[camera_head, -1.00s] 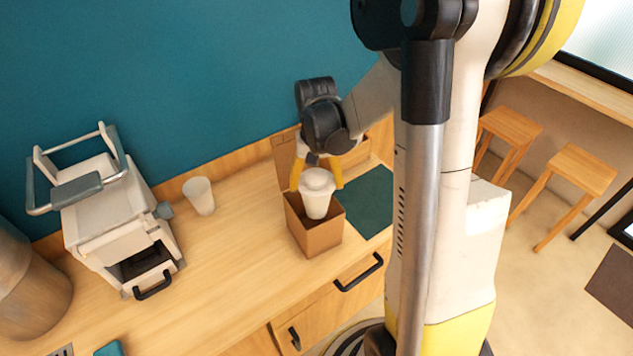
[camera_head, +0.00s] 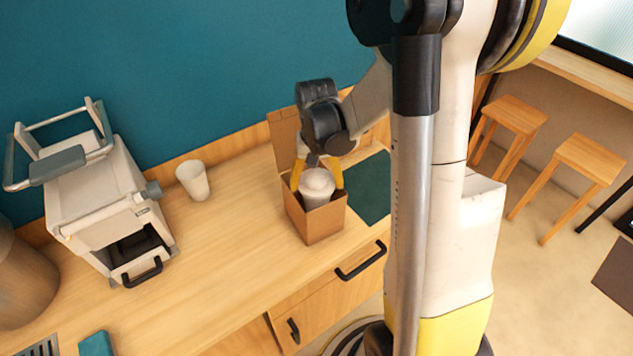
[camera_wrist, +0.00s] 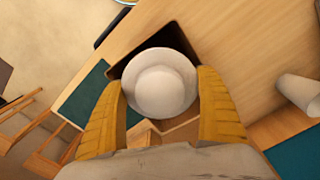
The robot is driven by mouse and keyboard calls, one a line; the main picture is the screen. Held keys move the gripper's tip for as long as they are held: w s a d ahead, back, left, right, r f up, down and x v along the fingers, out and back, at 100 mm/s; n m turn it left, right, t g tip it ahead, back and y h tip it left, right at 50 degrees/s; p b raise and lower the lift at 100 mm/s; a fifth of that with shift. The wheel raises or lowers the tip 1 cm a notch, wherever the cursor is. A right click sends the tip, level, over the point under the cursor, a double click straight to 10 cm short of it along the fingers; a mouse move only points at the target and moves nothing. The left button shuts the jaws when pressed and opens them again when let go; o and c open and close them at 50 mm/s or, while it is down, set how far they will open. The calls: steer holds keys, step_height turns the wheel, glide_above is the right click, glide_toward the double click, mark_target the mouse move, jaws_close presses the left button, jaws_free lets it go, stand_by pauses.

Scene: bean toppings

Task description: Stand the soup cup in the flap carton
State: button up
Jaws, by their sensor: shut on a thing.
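The soup cup (camera_head: 317,186) is white with a lid and stands about upright, its lower part inside the flap carton (camera_head: 322,222). The carton is brown, open at the top, with its flap (camera_head: 284,131) raised at the back. My gripper (camera_head: 318,175) is shut on the cup, one yellow finger on each side. In the wrist view the cup's round lid (camera_wrist: 160,85) sits between the yellow fingers (camera_wrist: 160,105), over the dark carton opening. The carton walls hide the cup's bottom, so I cannot tell whether it touches the carton floor.
A white cup (camera_head: 193,180) stands on the counter left of the carton. A white machine (camera_head: 105,205) with a grey handle is farther left. A dark green mat (camera_head: 368,190) lies right of the carton.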

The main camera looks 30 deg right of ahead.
steer(key=shift+f, duration=0.35)
steer(key=o, duration=0.8)
steer(key=shift+c, duration=0.2)
step_height(320, 180, up, 12)
steer(key=p, duration=0.8)
